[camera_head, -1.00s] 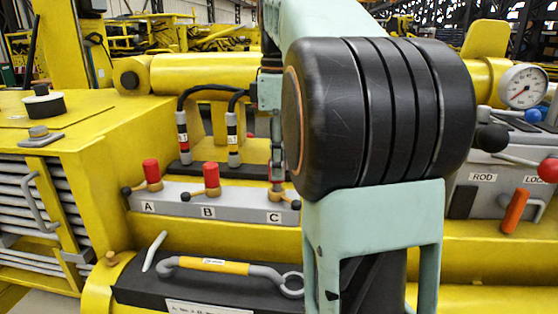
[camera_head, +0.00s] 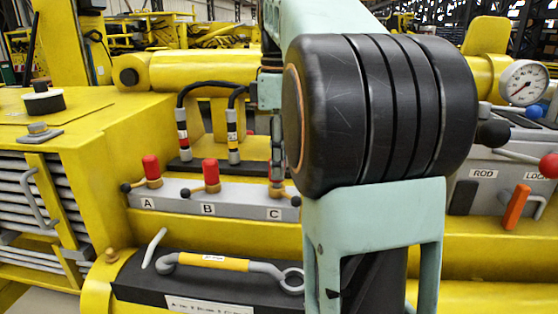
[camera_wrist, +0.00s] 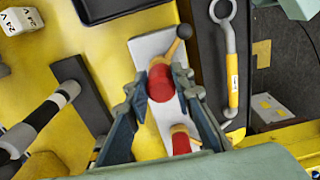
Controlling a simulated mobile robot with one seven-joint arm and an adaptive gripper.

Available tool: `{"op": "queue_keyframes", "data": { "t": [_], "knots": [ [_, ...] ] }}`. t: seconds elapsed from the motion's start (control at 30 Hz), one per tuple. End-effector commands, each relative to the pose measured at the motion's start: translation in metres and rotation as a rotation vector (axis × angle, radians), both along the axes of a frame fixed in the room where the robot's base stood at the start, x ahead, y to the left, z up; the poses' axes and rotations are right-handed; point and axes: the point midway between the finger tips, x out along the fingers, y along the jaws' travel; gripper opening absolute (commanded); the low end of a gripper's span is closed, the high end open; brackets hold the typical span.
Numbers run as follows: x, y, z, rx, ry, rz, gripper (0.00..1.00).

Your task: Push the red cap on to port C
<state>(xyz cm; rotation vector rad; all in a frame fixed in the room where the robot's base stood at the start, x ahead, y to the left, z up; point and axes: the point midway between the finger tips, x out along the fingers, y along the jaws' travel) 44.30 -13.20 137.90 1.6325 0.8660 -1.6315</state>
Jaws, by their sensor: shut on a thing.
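The red cap (camera_wrist: 160,83) sits between the two fingers of my gripper (camera_wrist: 160,88) in the wrist view, and the gripper is shut on it. The cap is over the grey port block (camera_head: 180,203) at the port marked C (camera_head: 274,211), by a brass lever with a black knob (camera_wrist: 181,31). In the head view my gripper (camera_head: 277,165) points down at port C, and the cap is mostly hidden there. I cannot tell how far the cap is down on the port. Ports A and B carry red caps (camera_head: 151,167) (camera_head: 210,171).
A grey wrench with a yellow grip (camera_head: 213,262) lies on the black mat in front. A control box (camera_head: 490,180) with levers and a gauge (camera_head: 523,83) is at the right.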

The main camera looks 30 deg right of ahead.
Motion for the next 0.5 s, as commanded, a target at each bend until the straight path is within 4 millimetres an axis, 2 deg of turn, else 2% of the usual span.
{"op": "queue_keyframes", "data": {
  "t": [0.5],
  "knots": [
    [-0.0001, 0.0001, -0.0112, 0.0, 0.0, 0.0, 0.06]
  ]
}}
